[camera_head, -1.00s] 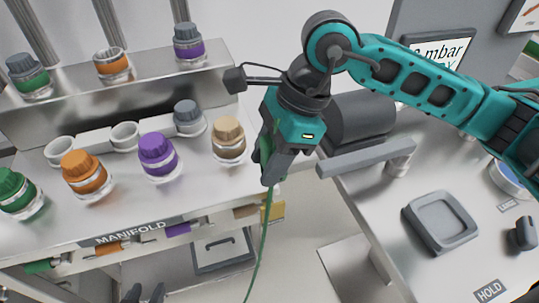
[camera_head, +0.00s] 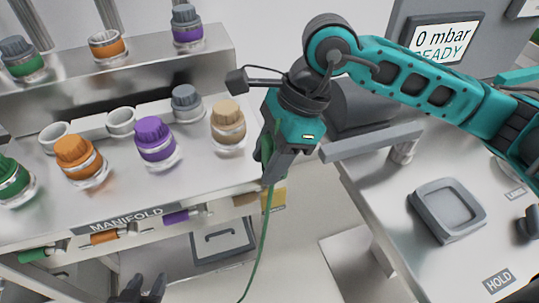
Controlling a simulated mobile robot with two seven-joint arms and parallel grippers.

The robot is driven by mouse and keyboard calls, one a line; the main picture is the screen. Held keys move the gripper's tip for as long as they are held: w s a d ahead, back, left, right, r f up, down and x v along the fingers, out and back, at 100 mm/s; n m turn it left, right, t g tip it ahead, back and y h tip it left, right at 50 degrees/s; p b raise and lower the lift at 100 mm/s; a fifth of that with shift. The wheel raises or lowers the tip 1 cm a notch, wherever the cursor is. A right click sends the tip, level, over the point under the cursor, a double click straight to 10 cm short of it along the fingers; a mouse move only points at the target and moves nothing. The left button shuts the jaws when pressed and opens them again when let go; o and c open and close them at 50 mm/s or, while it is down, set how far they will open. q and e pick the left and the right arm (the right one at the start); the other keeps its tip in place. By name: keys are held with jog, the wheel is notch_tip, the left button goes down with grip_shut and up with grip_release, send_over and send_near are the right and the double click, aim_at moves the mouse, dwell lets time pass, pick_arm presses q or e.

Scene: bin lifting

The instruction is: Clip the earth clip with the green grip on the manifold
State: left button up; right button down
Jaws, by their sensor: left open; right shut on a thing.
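The manifold (camera_head: 210,180) is a steel bench on the left with its name plate (camera_head: 125,217) on the front edge. My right gripper (camera_head: 270,182) is shut on the earth clip, at the manifold's right end. The clip's green grip (camera_head: 266,150) shows only in part beside the fingers; its jaws are hidden, so I cannot tell whether they touch the manifold. A green cable (camera_head: 259,240) hangs from it. My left gripper (camera_head: 142,290) is open and empty at the bottom edge, in front of the manifold.
Orange (camera_head: 79,158), purple (camera_head: 154,140) and tan (camera_head: 228,123) capped fittings stand on the manifold. The right bench carries a grey tray (camera_head: 448,208) and a bar (camera_head: 372,141). A gap separates the benches.

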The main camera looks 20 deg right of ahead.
aim_at(265, 194)
jog(key=shift+f+b, duration=1.5)
jog(key=shift+b, duration=0.25)
jog(key=shift+f, duration=0.1)
jog(key=shift+f+b, duration=1.05)
jog(key=shift+b, duration=0.15)
jog(key=shift+f, duration=0.1)
jog(key=shift+f+b, duration=0.25)
jog(key=shift+b, duration=0.2)
jog(key=shift+f+b, duration=0.3)
jog(key=shift+b, duration=0.1)
jog(key=shift+f+b, duration=0.25)
jog(key=shift+b, duration=0.1)
jog(key=shift+f, duration=0.15)
